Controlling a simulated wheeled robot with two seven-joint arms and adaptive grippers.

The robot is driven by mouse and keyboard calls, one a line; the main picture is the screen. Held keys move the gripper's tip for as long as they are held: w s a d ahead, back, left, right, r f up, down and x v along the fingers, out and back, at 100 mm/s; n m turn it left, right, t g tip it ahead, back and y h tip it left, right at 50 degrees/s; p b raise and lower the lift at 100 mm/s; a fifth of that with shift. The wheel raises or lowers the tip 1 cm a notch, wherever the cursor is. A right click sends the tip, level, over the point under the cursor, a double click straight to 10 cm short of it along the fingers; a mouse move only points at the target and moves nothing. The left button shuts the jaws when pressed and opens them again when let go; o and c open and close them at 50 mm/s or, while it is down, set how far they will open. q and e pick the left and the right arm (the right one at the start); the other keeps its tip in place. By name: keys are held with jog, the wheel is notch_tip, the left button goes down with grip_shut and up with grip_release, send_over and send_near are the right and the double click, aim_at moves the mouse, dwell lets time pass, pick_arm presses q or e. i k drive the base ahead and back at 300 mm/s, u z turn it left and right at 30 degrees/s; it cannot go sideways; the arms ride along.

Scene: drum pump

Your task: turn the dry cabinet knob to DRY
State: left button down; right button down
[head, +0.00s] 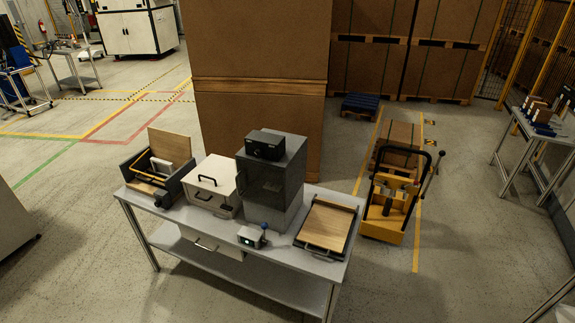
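A dark grey cabinet (268,186), likely the dry cabinet, stands upright on the metal table (300,268), with a darker front panel facing me. A black control box (265,146) sits on top of it. Small details show on the box's front, but the knob and its setting are too small to make out. Neither of my grippers is in the head view, so I cannot see whether they are open or shut.
On the table, an open box with a yellow handle (150,172) and a white case (211,186) stand left of the cabinet. A small device (250,237) sits in front, a wooden-topped tray (326,226) right. A yellow lift truck (384,213) stands right of the table. Floor in front is clear.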

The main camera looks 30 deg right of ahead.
aim_at(259, 153)
jog(key=z, duration=1)
jog(key=k, duration=1.25)
jog(key=u, duration=0.85)
jog(key=i, duration=0.85)
jog(key=u, duration=0.65)
jog(key=i, duration=0.85)
jog(key=z, duration=0.65)
jog(key=i, duration=0.8)
jog(key=z, duration=0.7)
